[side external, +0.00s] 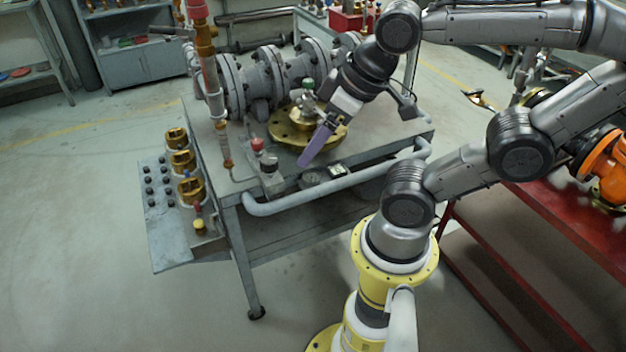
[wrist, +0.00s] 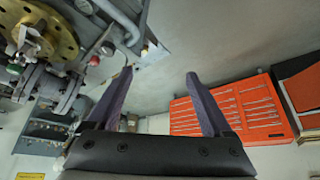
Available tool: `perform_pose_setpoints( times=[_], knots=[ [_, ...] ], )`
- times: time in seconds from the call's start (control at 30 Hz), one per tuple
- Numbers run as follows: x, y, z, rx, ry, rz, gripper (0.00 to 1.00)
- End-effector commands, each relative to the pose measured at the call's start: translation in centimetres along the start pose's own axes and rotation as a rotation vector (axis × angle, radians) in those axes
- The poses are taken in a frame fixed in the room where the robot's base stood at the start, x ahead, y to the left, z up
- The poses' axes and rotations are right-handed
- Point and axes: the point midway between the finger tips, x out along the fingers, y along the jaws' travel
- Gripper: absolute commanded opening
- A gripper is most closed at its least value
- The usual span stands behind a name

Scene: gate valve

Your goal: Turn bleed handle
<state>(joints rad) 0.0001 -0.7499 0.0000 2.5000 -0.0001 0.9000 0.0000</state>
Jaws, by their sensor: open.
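I cannot tell for sure which part is the bleed handle. A small fitting with a red knob (side external: 257,145) and a dark knob (side external: 270,163) stands near the front left of the workbench. A brass flange (side external: 290,128) with a green-topped fitting (side external: 308,86) lies behind my gripper. My gripper (side external: 304,162) has purple fingers angled down to the left, above the bench's front part and right of the knobs. In the wrist view my gripper (wrist: 160,74) is open, with nothing between its fingers. The brass flange (wrist: 50,30) shows there at upper left.
A large grey flanged pipe assembly (side external: 275,80) fills the back of the bench, with a red-and-brass upright pipe (side external: 207,65) at its left. A grey rail (side external: 320,195) runs along the bench front. A red table (side external: 540,215) stands at right. An orange drawer cabinet (wrist: 245,105) shows in the wrist view.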

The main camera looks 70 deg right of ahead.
Motion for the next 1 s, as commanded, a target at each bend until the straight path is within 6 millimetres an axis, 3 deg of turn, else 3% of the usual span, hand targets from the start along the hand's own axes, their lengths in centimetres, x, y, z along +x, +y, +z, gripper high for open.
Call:
perform_pose_setpoints(
  times=[0.17, 0.57, 0.67, 0.77, 1.0],
  knots=[
    [0.5, 0.3, -0.1, 0.02, -0.067, 0.009, 0.85],
    [5.1, 3.8, -1.1, 0.194, -0.627, 0.035, 0.85],
    [6.5, 5.4, -2.9, 0.206, -0.713, 0.019, 0.85],
    [8.2, 7.7, -6.0, 0.18, -0.735, -0.009, 0.85],
    [12.4, 16.3, -16.1, -0.01, -0.604, -0.057, 0.85]
  ],
)
